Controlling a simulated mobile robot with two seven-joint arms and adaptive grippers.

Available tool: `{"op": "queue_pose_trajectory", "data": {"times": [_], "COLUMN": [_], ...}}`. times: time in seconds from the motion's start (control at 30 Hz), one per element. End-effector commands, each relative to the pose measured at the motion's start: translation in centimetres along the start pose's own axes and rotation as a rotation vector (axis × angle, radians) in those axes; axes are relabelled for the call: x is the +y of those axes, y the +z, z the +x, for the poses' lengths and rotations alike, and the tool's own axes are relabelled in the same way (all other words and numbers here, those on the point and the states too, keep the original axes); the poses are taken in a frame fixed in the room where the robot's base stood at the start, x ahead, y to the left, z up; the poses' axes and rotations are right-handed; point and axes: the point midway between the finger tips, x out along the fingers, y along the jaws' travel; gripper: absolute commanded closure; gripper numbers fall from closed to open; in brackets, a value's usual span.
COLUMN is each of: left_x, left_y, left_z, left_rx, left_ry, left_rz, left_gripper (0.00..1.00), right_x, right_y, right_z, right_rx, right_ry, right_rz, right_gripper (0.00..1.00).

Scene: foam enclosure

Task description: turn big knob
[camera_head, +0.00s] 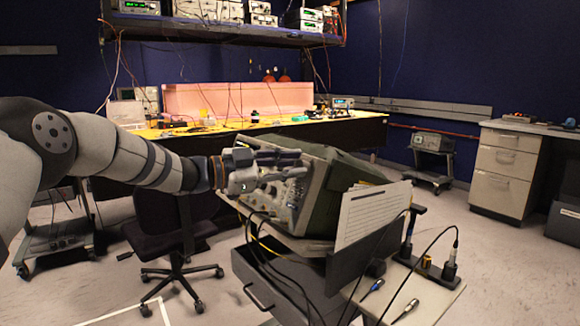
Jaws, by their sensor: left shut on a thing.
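A dark green instrument (338,178) with a pale front panel (286,203) stands on a cart in the middle of the view. My left arm reaches in from the left. My left gripper (300,165) is in front of the upper part of this panel, with its fingers pointing right. It is shut on the big knob, which the fingers hide. Small controls and cables show on the lower panel. My right gripper is not in view.
The cart (312,246) carries the instrument, with white papers (367,216) in a dark holder beside it and cables hanging down. An office chair (158,222) stands to the left. A yellow-topped bench (225,128) and a drawer cabinet (503,170) are behind.

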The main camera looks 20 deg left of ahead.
Motion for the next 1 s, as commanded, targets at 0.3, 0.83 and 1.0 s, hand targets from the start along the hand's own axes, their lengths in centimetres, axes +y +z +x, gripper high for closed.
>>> {"op": "queue_pose_trajectory", "data": {"times": [0.3,0.83,1.0], "left_x": [0.0,-0.2,-0.1], "left_y": [0.0,-0.1,-0.1], "left_z": [0.0,-4.2,-8.8], "left_rx": [0.0,-0.001,0.0], "left_ry": [0.0,-0.004,-0.004], "left_rz": [-0.001,-0.001,-0.001], "left_gripper": [0.61,0.57,0.57], "right_x": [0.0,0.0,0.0], "right_y": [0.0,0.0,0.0], "right_z": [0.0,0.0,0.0], "right_rx": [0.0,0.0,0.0], "right_ry": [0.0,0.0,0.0], "right_rz": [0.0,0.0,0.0], "right_gripper": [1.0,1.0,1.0]}}
